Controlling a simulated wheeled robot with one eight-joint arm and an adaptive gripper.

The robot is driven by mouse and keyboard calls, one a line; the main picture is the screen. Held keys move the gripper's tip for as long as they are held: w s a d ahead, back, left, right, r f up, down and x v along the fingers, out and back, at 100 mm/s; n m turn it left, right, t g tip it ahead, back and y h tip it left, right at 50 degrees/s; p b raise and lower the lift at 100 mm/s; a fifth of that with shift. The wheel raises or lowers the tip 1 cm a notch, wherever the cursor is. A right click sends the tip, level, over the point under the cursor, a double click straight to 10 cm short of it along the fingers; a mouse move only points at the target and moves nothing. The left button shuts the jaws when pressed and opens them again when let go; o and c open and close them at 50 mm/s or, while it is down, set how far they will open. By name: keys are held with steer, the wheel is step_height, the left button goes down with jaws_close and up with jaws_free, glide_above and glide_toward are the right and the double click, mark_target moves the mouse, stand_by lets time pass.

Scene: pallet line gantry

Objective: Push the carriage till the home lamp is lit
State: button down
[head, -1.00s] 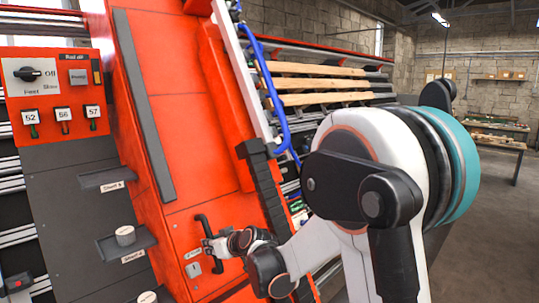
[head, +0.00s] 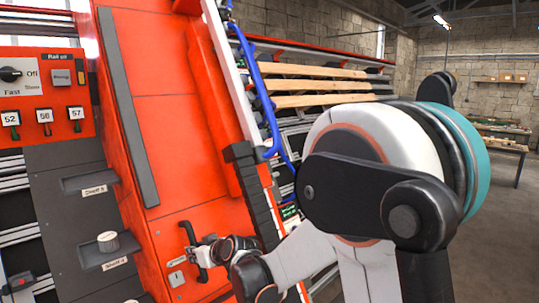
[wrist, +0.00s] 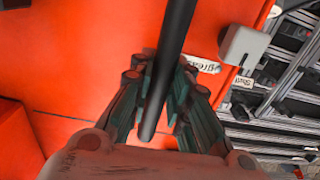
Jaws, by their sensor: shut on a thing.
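The carriage appears to be the tall orange body (head: 180,150), with a dark upright bar handle (head: 189,234) low on its front. My gripper (head: 196,254) is at this handle. In the wrist view my gripper's fingers (wrist: 163,85) are shut around the black handle bar (wrist: 175,40), one on each side of it, close to the orange face. A small grey plate (head: 176,279) with a keyhole-like mark sits below and left of the handle. I cannot make out a home lamp in either view.
A panel with a dial (head: 11,74) and tags reading 52, 56 and 57 is at the left. A blue hose (head: 255,75) and boards (head: 310,85) lie behind. Open floor (head: 500,220) is at the right.

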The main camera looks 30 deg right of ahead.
steer(key=shift+s+a, duration=0.1)
steer(key=shift+a, duration=0.25)
